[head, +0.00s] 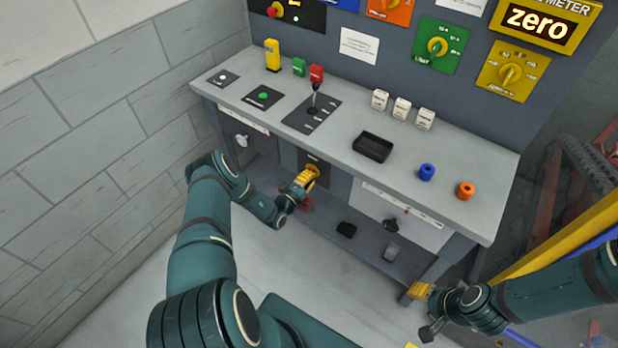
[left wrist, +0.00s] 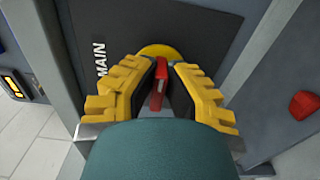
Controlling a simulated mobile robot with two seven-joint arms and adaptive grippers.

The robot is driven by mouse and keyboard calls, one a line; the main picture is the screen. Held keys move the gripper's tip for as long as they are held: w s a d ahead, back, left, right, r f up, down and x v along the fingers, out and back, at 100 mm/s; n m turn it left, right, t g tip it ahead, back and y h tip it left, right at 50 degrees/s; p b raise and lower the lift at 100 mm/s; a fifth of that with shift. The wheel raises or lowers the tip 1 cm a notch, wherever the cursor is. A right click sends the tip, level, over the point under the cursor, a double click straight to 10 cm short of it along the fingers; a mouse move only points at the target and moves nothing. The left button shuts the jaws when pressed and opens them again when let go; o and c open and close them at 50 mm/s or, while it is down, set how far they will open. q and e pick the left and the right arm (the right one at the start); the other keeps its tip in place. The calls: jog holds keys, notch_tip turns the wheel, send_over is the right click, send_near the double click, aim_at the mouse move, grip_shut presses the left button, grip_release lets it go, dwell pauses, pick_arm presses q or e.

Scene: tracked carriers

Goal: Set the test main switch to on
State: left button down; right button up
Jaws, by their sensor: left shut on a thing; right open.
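The main switch is on a dark panel marked MAIN (left wrist: 130,30) on the bench's front, below the worktop. In the left wrist view it has a yellow round base (left wrist: 162,50) and a red handle (left wrist: 160,80). My left gripper (head: 304,182) is at this switch in the head view. In the left wrist view its yellow fingers (left wrist: 166,75) are shut on the red handle, one on each side. The fingers hide part of the base, and the on and off marks cannot be read. My right gripper (head: 428,310) is open and empty near the bench's right leg.
A brick wall (head: 90,130) stands at left.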

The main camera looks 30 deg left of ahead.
pick_arm(q)
jog(key=shift+r, duration=0.1)
dwell(0.3)
jog(key=c, duration=1)
grip_release()
jog(key=s, duration=0.8)
jog(key=s+a, duration=0.1)
jog(key=s, duration=0.3)
